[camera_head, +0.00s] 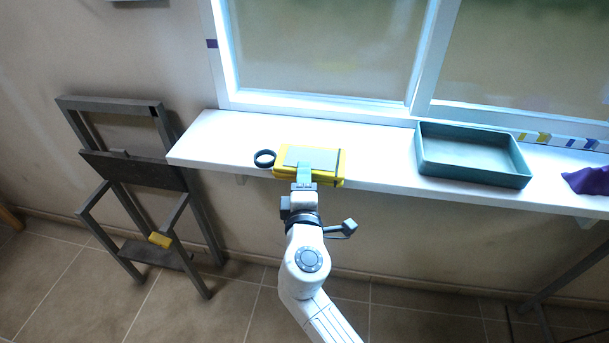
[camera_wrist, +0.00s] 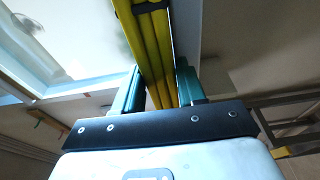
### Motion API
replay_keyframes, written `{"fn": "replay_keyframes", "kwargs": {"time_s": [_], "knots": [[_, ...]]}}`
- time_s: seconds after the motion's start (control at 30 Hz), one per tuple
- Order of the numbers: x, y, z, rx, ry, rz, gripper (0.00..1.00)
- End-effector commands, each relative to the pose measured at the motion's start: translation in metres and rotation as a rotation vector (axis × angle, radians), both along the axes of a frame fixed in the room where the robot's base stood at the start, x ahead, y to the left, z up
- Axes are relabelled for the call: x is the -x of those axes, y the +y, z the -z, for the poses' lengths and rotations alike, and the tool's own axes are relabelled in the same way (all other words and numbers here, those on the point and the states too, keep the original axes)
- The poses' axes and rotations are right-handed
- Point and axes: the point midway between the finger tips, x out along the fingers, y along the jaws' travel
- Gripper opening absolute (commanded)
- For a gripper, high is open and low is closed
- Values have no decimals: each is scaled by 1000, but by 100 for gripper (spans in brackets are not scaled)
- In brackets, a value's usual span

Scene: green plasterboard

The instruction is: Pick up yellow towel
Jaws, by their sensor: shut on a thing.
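The yellow towel (camera_head: 333,167) is a folded block at the front edge of the white shelf, with a grey patch on top and a dark band near its right end. In the wrist view the towel (camera_wrist: 155,42) shows as stacked yellow folds between the teal fingers. My gripper (camera_head: 303,171) reaches it from the front and is shut on it; the gripper also shows in the wrist view (camera_wrist: 160,88). I cannot tell whether the towel touches the shelf. Its far side is hidden.
The white shelf (camera_head: 224,137) runs below a window. A dark ring (camera_head: 265,158) lies just left of the towel. A teal tray (camera_head: 474,178) and a purple cloth (camera_head: 590,181) are to the right. A grey folding frame (camera_head: 130,170) stands at left. Shelf between towel and tray is clear.

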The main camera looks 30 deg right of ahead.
Motion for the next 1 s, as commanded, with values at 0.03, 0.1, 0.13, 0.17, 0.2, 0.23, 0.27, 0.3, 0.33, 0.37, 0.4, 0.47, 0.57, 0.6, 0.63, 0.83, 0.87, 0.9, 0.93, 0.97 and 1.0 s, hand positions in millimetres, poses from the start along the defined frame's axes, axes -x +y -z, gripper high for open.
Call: {"fn": "replay_keyframes", "kwargs": {"time_s": [0.03, 0.1, 0.13, 0.17, 0.2, 0.23, 0.27, 0.3, 0.33, 0.37, 0.4, 0.47, 0.57, 0.6, 0.63, 0.83, 0.87, 0.9, 0.93, 0.97, 1.0], "knots": [[0, 0, -5, 0, -3, 0, 7], [0, 0, -12, -1, -5, -1, 7], [0, 1, -16, -1, -5, -1, 7], [0, 1, -21, -1, -6, -1, 7], [0, 1, -28, -2, -8, -1, 7], [0, 1, -33, -2, -8, -1, 7], [5, 3, -38, -1, -6, -2, 7], [11, 7, -45, -1, -6, -3, 7], [16, 9, -52, -2, -5, -4, 7], [21, 12, -59, -1, -7, -5, 7], [29, 15, -69, -2, -8, -5, 7], [39, 20, -82, -3, -8, -5, 7], [60, 30, -95, -1, -4, -6, 7], [69, 34, -98, -1, -3, -5, 7], [75, 37, -101, -1, -3, -4, 7], [108, 52, -118, -2, -3, -4, 7], [111, 54, -119, -1, -3, -4, 7], [115, 56, -121, 0, -2, -3, 7], [117, 56, -123, 0, -2, -1, 7], [120, 58, -124, 1, -2, -1, 7], [122, 59, -125, 1, -2, -2, 7]]}}
